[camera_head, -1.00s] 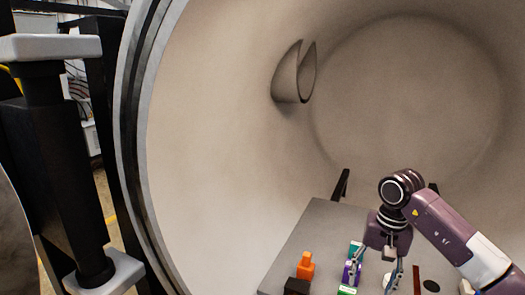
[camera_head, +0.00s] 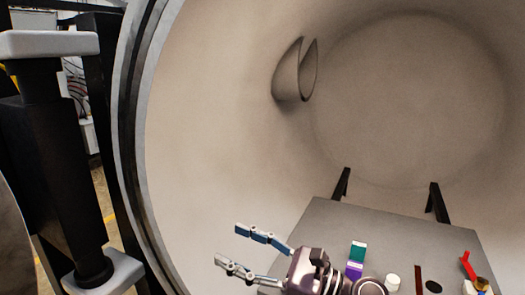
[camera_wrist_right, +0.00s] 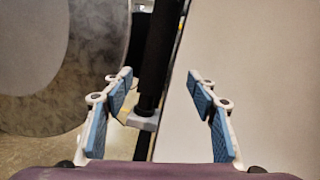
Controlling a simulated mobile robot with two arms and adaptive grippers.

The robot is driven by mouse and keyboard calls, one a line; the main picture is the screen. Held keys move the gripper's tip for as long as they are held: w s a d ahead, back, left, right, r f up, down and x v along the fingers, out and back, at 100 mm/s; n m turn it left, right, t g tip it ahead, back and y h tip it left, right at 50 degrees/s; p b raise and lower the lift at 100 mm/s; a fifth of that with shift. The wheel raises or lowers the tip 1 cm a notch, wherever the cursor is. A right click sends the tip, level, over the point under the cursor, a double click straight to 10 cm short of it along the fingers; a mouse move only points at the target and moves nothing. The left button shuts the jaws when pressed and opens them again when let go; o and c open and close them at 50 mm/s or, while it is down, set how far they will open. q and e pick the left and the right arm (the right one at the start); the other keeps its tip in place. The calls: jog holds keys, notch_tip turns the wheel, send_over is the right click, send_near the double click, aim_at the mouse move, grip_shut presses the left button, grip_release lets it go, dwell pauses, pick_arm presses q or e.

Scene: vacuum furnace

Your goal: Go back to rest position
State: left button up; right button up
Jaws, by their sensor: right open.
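My right gripper (camera_head: 250,252) is at the bottom middle of the head view, in front of the grey table's near left part, with its fingers pointing left. Its two fingers are spread and nothing is between them. In the right wrist view the open fingers (camera_wrist_right: 160,92) with blue pads show on both sides of an empty gap. Behind the gap are the black door post and the pale furnace wall. My left gripper is not in view.
The grey table (camera_head: 400,222) stands inside the round furnace chamber (camera_head: 215,130). On it are a green block (camera_head: 358,251), a purple block (camera_head: 354,270), a white cylinder (camera_head: 393,282), a dark disc (camera_head: 433,286) and a red piece (camera_head: 468,266). The black door hinge post (camera_head: 55,180) stands at left.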

jog(key=w+d+f+m+t+h, duration=0.1)
jog(key=w+d+m+t+h, duration=0.1)
jog(key=d+m+t+h, duration=0.8)
jog(key=w+d+f+m+t+h, duration=0.1)
jog(key=w+d+m+t+h, duration=0.3)
jog(key=m, duration=1.3)
jog(key=s+d+f+m+g+h, duration=0.35)
jog(key=s+d+f+m, duration=0.2)
jog(key=f+m, duration=0.35)
jog(key=s+d+f+m+g+h, duration=0.3)
jog(key=s+d+f+m+g, duration=0.3)
jog(key=f, duration=0.4)
jog(key=s+f+m+g+y, duration=0.1)
jog(key=s+f+m+g, duration=0.3)
jog(key=s+f, duration=0.5)
jog(key=s+f+m+g+y, duration=0.1)
jog(key=s+f+m+g, duration=0.3)
jog(key=s, duration=0.9)
notch_tip(320, 180, down, 24)
jog(key=g, duration=0.1)
jog(key=s+d+f+g, duration=0.1)
jog(key=s+d+f, duration=0.2)
jog(key=s+f, duration=1.5)
jog(key=shift+s+f+n+g, duration=0.3)
jog(key=shift+s+f+g, duration=0.05)
